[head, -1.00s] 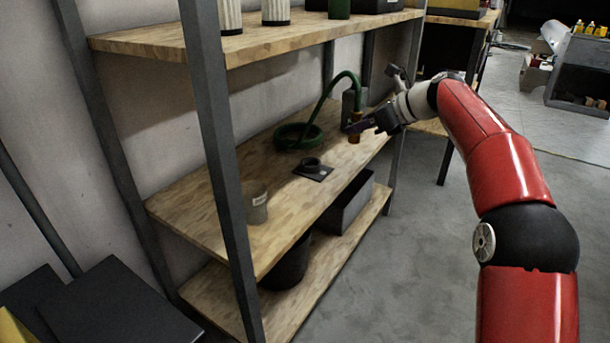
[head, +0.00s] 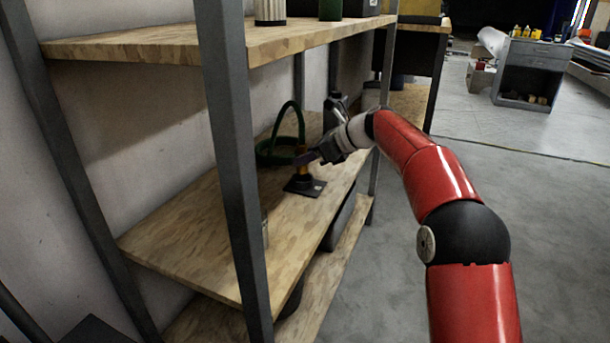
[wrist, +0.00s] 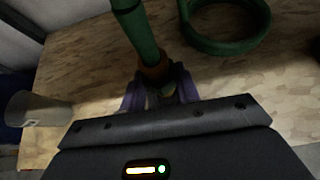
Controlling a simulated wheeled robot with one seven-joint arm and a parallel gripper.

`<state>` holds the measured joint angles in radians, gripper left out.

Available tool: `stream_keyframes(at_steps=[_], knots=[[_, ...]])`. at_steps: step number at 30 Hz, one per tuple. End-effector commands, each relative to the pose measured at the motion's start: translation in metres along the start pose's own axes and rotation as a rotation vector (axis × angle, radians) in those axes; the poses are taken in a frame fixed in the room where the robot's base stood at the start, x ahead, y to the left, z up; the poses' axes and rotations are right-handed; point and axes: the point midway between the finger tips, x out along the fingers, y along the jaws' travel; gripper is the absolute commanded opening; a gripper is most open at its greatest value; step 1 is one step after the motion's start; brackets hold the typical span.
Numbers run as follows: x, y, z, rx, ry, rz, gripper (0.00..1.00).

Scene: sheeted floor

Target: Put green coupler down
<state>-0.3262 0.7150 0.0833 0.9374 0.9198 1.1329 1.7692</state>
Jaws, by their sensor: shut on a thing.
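The green coupler is the end of a green hose, with a brass-coloured fitting (head: 303,171) that also shows in the wrist view (wrist: 155,71). My gripper (head: 307,158) is shut on it, its purple fingers (wrist: 160,88) on both sides of the fitting. The green hose (head: 301,117) arches up from the coupler and back to a coil (head: 273,157) on the middle shelf. A black square plate (head: 305,189) lies on the shelf right below the coupler. I cannot tell whether the coupler touches the plate or its ring, which is hidden.
The wooden middle shelf (head: 195,235) has free room at its near end. A grey cup (wrist: 38,108) stands at the left in the wrist view. A dark bottle-like thing (head: 334,108) stands behind my gripper. A grey post (head: 232,170) and the upper shelf (head: 150,47) bound the space.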

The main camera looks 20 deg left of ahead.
Motion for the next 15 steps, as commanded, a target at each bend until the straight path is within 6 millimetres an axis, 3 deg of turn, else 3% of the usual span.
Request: stream_keyframes(at_steps=[8, 15], knots=[[0.019, 0.000, -0.030, 0.000, 0.001, 0.000, 0.00], [0.020, 0.000, -0.030, -0.001, -0.001, -0.001, 0.00]])
